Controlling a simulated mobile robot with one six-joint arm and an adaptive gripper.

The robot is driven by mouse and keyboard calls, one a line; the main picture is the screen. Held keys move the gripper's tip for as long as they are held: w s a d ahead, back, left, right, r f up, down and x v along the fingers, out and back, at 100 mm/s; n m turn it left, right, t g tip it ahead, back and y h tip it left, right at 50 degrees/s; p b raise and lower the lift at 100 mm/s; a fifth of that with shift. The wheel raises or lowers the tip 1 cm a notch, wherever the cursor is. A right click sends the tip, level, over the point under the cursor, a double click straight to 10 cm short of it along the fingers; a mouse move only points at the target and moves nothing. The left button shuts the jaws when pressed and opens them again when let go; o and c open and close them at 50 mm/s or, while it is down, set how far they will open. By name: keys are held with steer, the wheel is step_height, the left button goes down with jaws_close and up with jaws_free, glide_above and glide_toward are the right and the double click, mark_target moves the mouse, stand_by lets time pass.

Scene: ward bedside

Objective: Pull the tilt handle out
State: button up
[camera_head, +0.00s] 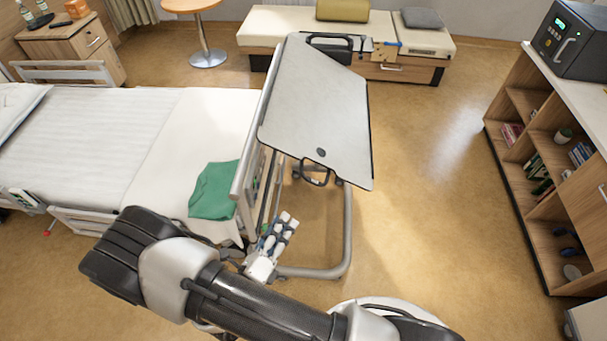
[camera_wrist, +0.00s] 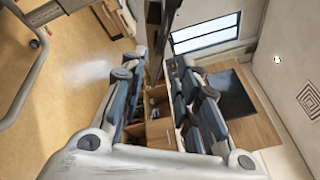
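The overbed table's pale top (camera_head: 318,100) is tilted, with its near edge toward me in the head view.
The bed (camera_head: 150,130) with a green cloth (camera_head: 214,190) lies left of the table. The table's grey tube base (camera_head: 345,240) stands close right of my gripper. A shelf unit (camera_head: 530,150) is at the right. Floor between table and shelf is clear.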

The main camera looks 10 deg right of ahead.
mark_target(312, 181)
steer(key=b+x, duration=0.2)
steer(key=x, duration=1.4)
steer(key=shift+d, duration=0.35)
jaws_close()
